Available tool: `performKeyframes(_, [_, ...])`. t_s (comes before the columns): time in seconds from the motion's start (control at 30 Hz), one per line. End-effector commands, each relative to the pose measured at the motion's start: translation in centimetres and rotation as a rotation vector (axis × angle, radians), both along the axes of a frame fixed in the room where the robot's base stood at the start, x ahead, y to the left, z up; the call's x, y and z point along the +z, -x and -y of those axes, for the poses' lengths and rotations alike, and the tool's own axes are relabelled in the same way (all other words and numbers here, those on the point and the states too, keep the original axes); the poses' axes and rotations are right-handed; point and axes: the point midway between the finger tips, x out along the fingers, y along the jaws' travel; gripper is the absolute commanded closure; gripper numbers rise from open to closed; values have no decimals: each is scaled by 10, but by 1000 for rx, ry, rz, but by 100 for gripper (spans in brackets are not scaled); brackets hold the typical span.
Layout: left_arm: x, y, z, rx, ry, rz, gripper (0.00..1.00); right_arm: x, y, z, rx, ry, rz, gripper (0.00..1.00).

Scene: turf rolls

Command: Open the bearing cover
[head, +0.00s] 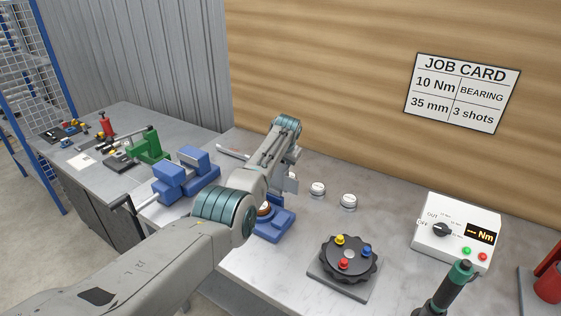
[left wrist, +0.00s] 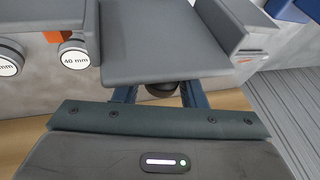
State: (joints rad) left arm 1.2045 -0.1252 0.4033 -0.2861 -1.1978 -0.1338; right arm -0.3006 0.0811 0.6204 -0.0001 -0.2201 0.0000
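A blue bearing housing (head: 272,226) sits on the bench in the head view, with a copper-brown round part (head: 264,208) showing at its top. My left forearm and wrist hide much of it, so I cannot tell how its cover sits. My left gripper (head: 291,184) hangs down just behind and above the housing. In the left wrist view, broad grey plates fill the upper middle; whether the fingers are apart or hold anything is unclear. My right gripper is out of view.
Two white-topped round pieces (head: 317,189) (head: 348,201) stand right of the housing; one reads 40 mm in the wrist view (left wrist: 75,53). A black knobbed turntable (head: 348,259), a torque display box (head: 456,232) and a green-topped tool (head: 456,282) stand further right. A blue vise (head: 170,182) is left.

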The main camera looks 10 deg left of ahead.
Motion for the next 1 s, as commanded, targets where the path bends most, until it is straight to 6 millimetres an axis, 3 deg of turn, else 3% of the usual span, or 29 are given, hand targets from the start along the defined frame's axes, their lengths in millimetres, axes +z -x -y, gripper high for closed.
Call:
performKeyframes(0.53, [7, 4, 2, 0, -2, -2, 52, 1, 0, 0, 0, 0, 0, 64])
performKeyframes(0.7, [23, 12, 5, -1, -1, -1, 52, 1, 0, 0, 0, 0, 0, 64])
performKeyframes(1.0, [65, 32, 15, 0, -1, 1, 52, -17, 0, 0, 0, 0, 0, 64])
